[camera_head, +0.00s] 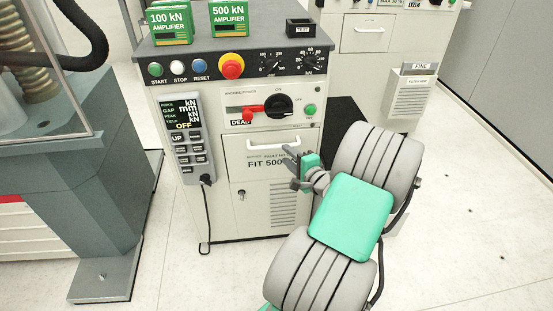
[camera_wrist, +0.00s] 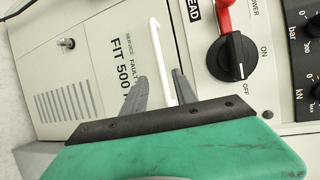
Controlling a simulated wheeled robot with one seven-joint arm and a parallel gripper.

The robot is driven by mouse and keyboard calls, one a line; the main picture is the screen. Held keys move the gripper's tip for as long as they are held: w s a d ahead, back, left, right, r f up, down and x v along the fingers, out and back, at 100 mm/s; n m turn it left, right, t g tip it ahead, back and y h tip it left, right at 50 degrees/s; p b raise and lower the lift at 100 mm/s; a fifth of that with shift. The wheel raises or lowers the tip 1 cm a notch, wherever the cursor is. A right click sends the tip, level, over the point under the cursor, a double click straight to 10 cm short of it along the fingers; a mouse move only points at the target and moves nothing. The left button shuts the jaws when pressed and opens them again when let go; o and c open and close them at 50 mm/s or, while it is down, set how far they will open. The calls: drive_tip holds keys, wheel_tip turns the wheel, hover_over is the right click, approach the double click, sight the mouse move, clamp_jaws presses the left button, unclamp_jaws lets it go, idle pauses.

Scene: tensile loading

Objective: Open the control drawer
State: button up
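The control drawer (camera_head: 262,142) is a pale panel in the front of the cabinet, below the red lever and the black knob. It looks shut, flush with the front. Its white bar handle (camera_wrist: 157,50) runs upright through the middle of the wrist view. My gripper (camera_head: 288,154) is in front of the drawer's lower right part. In the wrist view my gripper (camera_wrist: 157,82) is open, with one grey finger on each side of the handle's near end. I cannot tell whether either finger touches the handle.
The black power knob (camera_wrist: 232,57) and red lever (camera_head: 249,116) sit close above the drawer. A grey pendant (camera_head: 186,130) with a hanging cable is on the cabinet's left. Amplifier boxes (camera_head: 229,20) stand on top. The floor (camera_head: 470,230) at right is clear.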

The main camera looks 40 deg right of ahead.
sight(278, 147)
drive_tip(key=x, duration=0.7)
drive_tip(key=shift+w+b, duration=0.3)
drive_tip(key=shift+b, duration=0.05)
clamp_jaws()
idle(1.0)
